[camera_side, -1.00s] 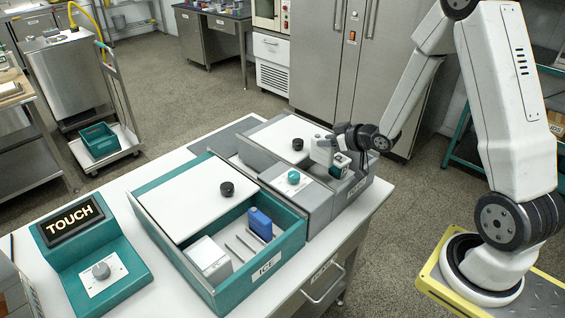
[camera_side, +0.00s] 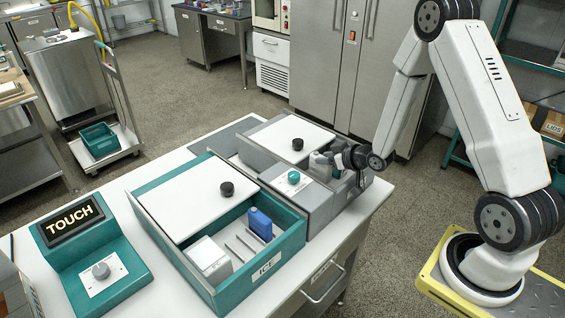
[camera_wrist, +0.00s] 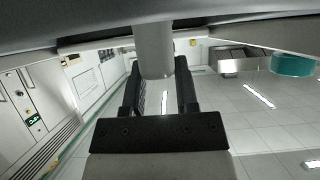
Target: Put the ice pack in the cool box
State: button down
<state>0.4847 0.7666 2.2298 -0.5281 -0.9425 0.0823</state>
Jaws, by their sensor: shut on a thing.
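A blue ice pack (camera_side: 259,224) stands upright among slots in the open front part of the teal box marked ICE (camera_side: 168,247). A grey box (camera_side: 318,205) stands just behind it, with a white lid (camera_side: 290,139); I take it for the cool box. My gripper (camera_side: 338,168) is at the right end of the grey box, away from the ice pack. In the wrist view my gripper (camera_wrist: 156,75) is shut on a grey cylindrical post (camera_wrist: 153,50). What the post belongs to is hard to tell, and the fingertips are small in the side view.
A white block (camera_side: 209,259) sits in the ICE box beside the ice pack. The ICE box's white lid (camera_side: 195,193) covers its back part. A teal knob (camera_side: 293,177) tops the grey box's front panel. A TOUCH console (camera_side: 90,240) stands at left. Open floor surrounds the bench.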

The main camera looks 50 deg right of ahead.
aim_at(326, 169)
jog(key=shift+f, duration=0.3)
jog(key=shift+f, duration=1.8)
jog(key=shift+f, duration=0.2)
jog(key=shift+c, duration=1.8)
grip_release()
jog(key=shift+r, duration=0.15)
jog(key=shift+s+r, duration=0.1)
jog(key=v, duration=1.2)
